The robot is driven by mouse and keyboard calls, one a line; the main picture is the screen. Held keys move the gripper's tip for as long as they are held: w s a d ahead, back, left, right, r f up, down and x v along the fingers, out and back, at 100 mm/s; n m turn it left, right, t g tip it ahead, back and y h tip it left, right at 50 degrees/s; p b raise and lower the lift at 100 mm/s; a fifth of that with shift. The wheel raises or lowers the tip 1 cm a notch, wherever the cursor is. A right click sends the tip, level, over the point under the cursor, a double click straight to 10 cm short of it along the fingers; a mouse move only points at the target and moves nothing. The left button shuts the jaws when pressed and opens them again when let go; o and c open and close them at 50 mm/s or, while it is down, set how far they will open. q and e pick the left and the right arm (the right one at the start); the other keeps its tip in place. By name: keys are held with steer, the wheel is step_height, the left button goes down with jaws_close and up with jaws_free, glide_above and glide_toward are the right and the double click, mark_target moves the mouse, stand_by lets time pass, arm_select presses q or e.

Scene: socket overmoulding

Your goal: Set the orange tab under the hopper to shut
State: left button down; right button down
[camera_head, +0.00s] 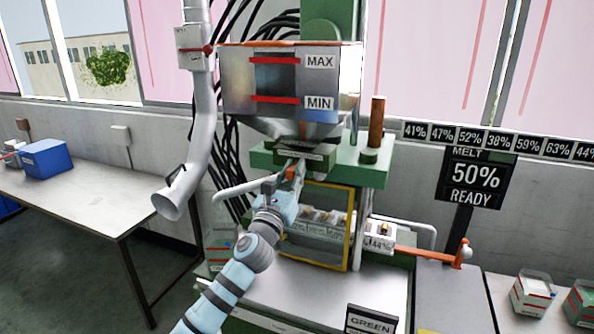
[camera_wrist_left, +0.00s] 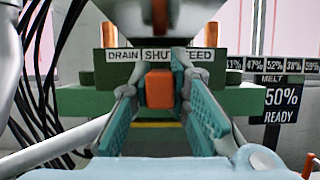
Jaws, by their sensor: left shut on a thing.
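The hopper (camera_head: 237,88) is a metal bin with a window and MAX and MIN marks, above a green machine body. Under it a label plate reads DRAIN, SHUT and FEED (camera_wrist_left: 123,55) from left to right in the left wrist view. The orange tab (camera_wrist_left: 160,90) stands below the middle word, SHUT; it shows small in the head view (camera_head: 291,174). My left gripper (camera_head: 284,181) reaches up to it from below, its teal fingers on both sides of the tab and shut on it. My right gripper is not in view.
A yellow-framed window (camera_head: 351,230) lies below the tab. A grey pipe (camera_head: 200,130) hangs left of the hopper. An orange lever (camera_head: 425,254) sticks out right, near a 50% READY sign (camera_head: 474,178). A table with a blue box (camera_head: 46,158) stands left.

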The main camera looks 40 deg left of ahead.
arm_select(q)
steer(key=c, duration=1.5)
jaws_free()
steer(key=shift+a+f, duration=0.1)
steer(key=shift+s+d, duration=0.2)
steer(key=v, duration=1.1)
steer(key=shift+s+f, duration=0.2)
steer(key=shift+s, duration=0.1)
